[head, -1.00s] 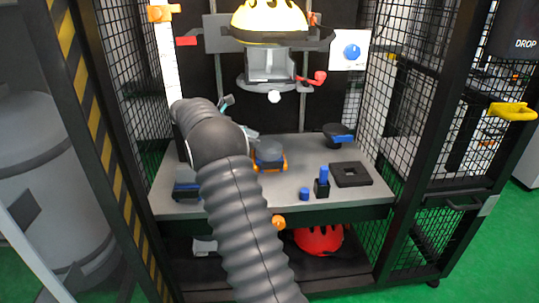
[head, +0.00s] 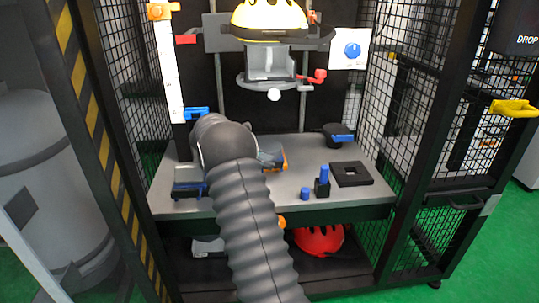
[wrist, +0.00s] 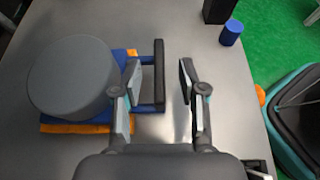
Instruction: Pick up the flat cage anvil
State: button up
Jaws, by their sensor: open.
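The flat cage anvil (wrist: 72,78) appears in the wrist view as a round grey disc on a blue block with an orange base. A black and blue handle (wrist: 159,75) sticks out from its right side. My gripper (wrist: 160,80) is open, with one finger on each side of the handle bar; the left finger is between disc and bar. I cannot tell whether either finger touches it. In the head view, my arm hides the gripper and most of the anvil; only its right edge (head: 272,160) shows.
On the grey table (head: 230,204) stand a blue-framed piece (head: 188,183) at left, a small blue cylinder (head: 305,194), a black holder with a blue post (head: 322,183), a black square plate (head: 351,174) and a dark bowl with a blue handle (head: 336,136). Mesh walls flank it.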

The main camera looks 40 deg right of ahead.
jog(key=shift+x, duration=1.2)
jog(key=shift+c, duration=0.3)
grip_shut()
jog(key=shift+r, duration=0.15)
